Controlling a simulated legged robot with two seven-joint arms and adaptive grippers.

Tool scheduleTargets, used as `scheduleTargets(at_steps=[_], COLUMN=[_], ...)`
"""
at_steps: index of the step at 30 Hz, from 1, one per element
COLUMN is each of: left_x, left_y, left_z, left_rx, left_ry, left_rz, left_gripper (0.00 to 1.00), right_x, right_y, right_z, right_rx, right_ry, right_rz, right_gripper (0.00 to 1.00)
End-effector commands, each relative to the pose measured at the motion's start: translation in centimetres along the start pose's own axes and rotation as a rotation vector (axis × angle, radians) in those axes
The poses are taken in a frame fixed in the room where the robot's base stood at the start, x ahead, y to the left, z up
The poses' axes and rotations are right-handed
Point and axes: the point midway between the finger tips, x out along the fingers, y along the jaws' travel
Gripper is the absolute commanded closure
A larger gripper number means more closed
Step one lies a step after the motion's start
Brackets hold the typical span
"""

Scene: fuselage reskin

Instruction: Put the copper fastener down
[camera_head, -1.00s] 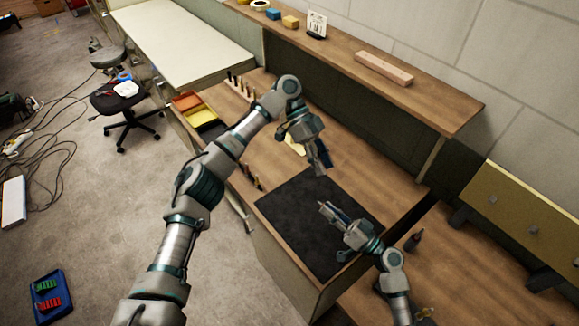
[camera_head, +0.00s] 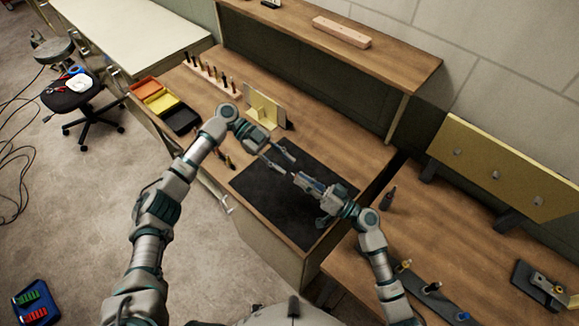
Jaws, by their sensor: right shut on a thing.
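My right gripper (camera_head: 301,180) comes in from the lower right and is over the black mat (camera_head: 262,190). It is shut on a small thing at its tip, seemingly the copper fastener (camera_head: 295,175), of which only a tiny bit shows. My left gripper (camera_head: 281,160) is just up and left of it, over the mat's far edge, with its two fingers spread and nothing seen between them. The two grippers are close together. I cannot tell whether the right tip touches the mat.
Orange, yellow and black bins (camera_head: 162,103) stand at the bench's left, near a rack of fasteners (camera_head: 212,76). A yellow bracket (camera_head: 264,108) stands behind my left gripper. A yellow panel (camera_head: 500,165) is at right. The mat's near part is clear.

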Motion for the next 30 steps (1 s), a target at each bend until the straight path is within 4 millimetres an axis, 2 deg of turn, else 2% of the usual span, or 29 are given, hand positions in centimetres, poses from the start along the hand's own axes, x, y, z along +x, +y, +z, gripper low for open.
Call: scheduleTargets(at_steps=[6,17,21,26,27,29,30], left_x=[2.5,2.9,2.9,2.9,2.9,2.9,2.9], left_y=[0.0,0.0,0.0,-0.1,-0.1,-0.1,-0.1], left_z=[0.1,0.0,0.0,0.0,0.0,0.0,0.0], left_rx=[-0.002,-0.001,-0.001,-0.001,0.000,0.000,0.000], left_ry=[-0.002,-0.001,-0.001,-0.001,-0.001,-0.001,-0.001], left_rz=[0.001,0.000,0.000,-0.002,-0.002,-0.002,-0.002], left_gripper=[0.66,0.66,1.00,1.00,1.00,1.00,1.00], right_x=[0.0,0.0,0.0,0.1,0.1,0.1,0.1], right_y=[0.0,0.0,0.0,-0.1,-0.1,-0.2,-0.1], right_z=[0.0,0.0,0.0,0.1,0.1,0.1,0.1], right_rx=[0.000,0.000,0.000,0.001,0.001,0.001,0.001], right_ry=[0.000,0.000,0.000,-0.002,-0.002,-0.002,-0.002], right_rz=[0.000,0.000,0.000,-0.003,-0.004,-0.005,-0.005], right_gripper=[1.00,1.00,1.00,1.00,0.77,0.62,0.57])
